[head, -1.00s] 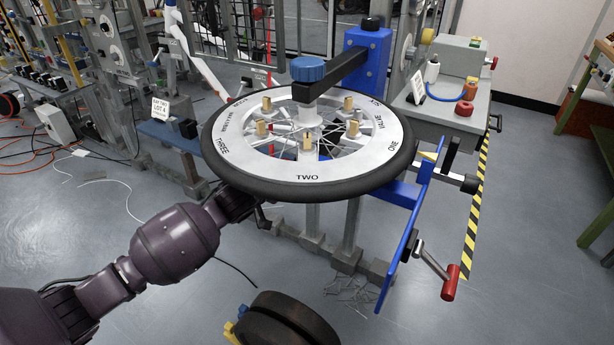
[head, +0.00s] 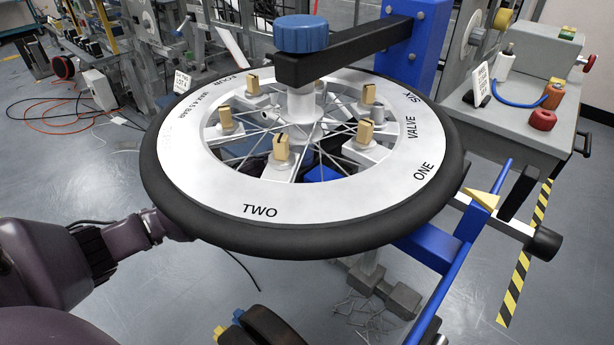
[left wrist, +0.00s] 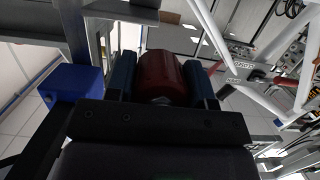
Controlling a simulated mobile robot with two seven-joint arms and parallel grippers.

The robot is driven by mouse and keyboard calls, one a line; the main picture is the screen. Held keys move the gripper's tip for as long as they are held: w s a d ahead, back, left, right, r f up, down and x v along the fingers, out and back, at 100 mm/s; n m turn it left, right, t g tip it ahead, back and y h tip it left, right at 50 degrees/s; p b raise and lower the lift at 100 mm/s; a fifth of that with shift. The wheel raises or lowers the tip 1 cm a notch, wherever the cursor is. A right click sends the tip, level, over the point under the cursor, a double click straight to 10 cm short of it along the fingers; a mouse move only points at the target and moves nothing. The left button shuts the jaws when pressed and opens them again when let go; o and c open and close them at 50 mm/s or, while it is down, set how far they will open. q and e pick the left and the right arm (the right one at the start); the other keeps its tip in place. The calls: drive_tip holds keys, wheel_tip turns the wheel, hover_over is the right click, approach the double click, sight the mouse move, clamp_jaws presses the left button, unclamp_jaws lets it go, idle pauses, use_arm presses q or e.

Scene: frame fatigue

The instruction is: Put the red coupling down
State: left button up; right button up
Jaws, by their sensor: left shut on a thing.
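The red coupling (left wrist: 162,74) shows in the left wrist view as a dark red rounded piece between two blue fingers. My left gripper (left wrist: 160,80) is shut on it. In the head view my left arm reaches in from the left and passes under the wheel's near left rim, so its gripper and the coupling are hidden there. I do not see my right gripper in either view.
The spoked wheel (head: 258,238) with a black tyre lies flat under a black arm with a blue knob (head: 300,33). A grey bench (head: 574,143) at right carries a red ring (head: 543,120) and an orange fitting (head: 552,96). A blue bar (head: 459,254) stands at the wheel's right.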

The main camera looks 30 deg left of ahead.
use_arm(q)
drive_tip(key=shift+f, duration=0.85)
wheel_tip(320, 180, down, 4)
drive_tip(key=shift+b, duration=0.95)
drive_tip(key=shift+f, duration=0.25)
drive_tip(key=shift+r, duration=0.4)
drive_tip(key=shift+f, duration=0.45)
use_arm(e)
drive_tip(key=shift+w+a+f+n, duration=0.1)
drive_tip(key=shift+w+a+n, duration=0.15)
drive_tip(key=shift+w+n, duration=0.2)
use_arm(q)
drive_tip(key=o, duration=1)
drive_tip(key=shift+r, duration=0.1)
